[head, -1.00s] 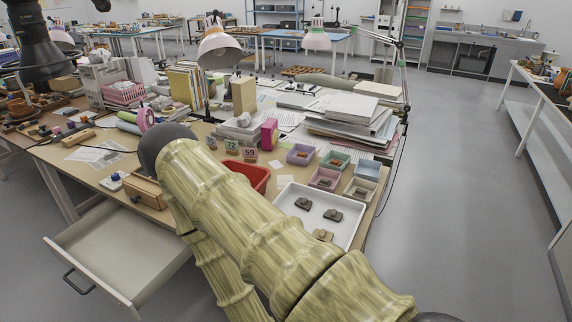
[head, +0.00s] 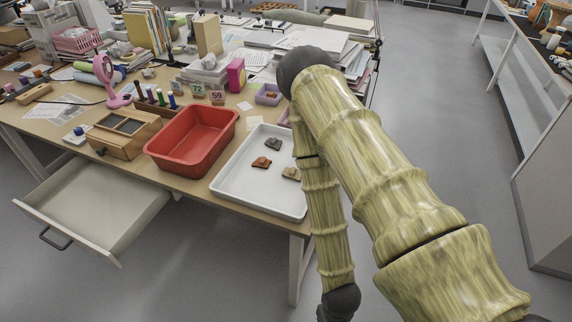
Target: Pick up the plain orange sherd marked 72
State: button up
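Several small sherds lie apart on a white tray (head: 238,182). One is orange-brown (head: 261,162), one is grey (head: 273,144) and one is tan (head: 291,173), partly beside my arm. Any marks on them are too small to read, so I cannot tell which bears 72. A small card reading 72 (head: 197,90) stands behind the red bin, beside a card reading 59 (head: 217,97). My arm crosses the right of the head view and hides the tray's right part. My gripper is not in view.
A red bin (head: 176,162) stands left of the tray. A wooden box (head: 124,136), a pink fan (head: 108,80) and a pink box (head: 236,75) are on the table. An open drawer (head: 95,205) juts out at front left. Floor is clear at right.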

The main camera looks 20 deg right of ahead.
aim_at(262, 162)
jog(key=u, duration=0.2)
jog(key=k, duration=0.25)
jog(key=z, duration=0.6)
jog(key=i, duration=0.4)
jog(key=k, duration=0.5)
jog(key=u, duration=2.1)
jog(key=i, duration=1.45)
jog(key=z, duration=2.6)
